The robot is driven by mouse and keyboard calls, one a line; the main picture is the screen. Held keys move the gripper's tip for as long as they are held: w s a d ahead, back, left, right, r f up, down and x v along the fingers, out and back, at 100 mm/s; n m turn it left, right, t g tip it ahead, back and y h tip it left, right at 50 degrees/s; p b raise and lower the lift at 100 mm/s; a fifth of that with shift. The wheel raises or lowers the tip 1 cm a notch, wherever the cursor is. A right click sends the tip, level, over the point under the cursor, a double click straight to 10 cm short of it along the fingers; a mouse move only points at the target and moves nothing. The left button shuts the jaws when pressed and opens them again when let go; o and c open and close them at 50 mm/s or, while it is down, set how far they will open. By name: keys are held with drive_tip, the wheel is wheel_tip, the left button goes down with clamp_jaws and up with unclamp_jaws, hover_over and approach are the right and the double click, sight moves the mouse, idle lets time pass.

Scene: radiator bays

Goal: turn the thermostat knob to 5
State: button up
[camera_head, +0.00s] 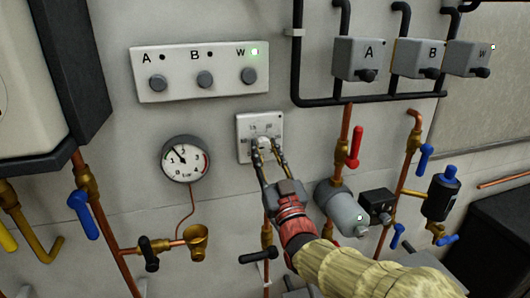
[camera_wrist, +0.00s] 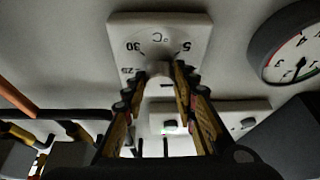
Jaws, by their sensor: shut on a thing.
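The thermostat is a white square plate (camera_head: 245,126) on the wall, below the A/B/W button panel. In the wrist view its plate (camera_wrist: 125,27) shows upside down, with the markings °C, 30, 25 and 5. The pale thermostat knob (camera_wrist: 160,69) is between my fingertips. My gripper (camera_head: 266,150) reaches up to the plate from the lower right and is shut on the knob; it also shows in the wrist view (camera_wrist: 159,74). The fingers hide much of the knob and the lower dial, so I cannot tell which number it points to.
A pressure gauge (camera_head: 185,159) is left of the thermostat. The button panel (camera_head: 200,70) above has its W light green. A red-handled valve (camera_head: 355,147) and a grey cylinder (camera_head: 341,209) stand close right of my gripper. A black-handled valve (camera_head: 258,256) is below.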

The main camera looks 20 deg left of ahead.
drive_tip(key=n+g+y, duration=0.1)
drive_tip(key=n, duration=0.2)
drive_tip(key=n+g+y, duration=0.1)
drive_tip(key=n, duration=0.2)
drive_tip(key=shift+w+d+f+n+g, duration=0.1)
drive_tip(key=shift+d+f+n+g, duration=0.05)
drive_tip(key=shift+n+g, duration=0.2)
drive_tip(key=shift+n+g+y, duration=0.5)
drive_tip(key=shift+n+g, duration=0.55)
drive_tip(key=shift+n, duration=1.3)
drive_tip(key=o, duration=1.1)
drive_tip(key=shift+o, duration=0.2)
drive_tip(key=shift+r, duration=0.2)
drive_tip(key=v, duration=1.2)
drive_tip(key=shift+d, duration=0.1)
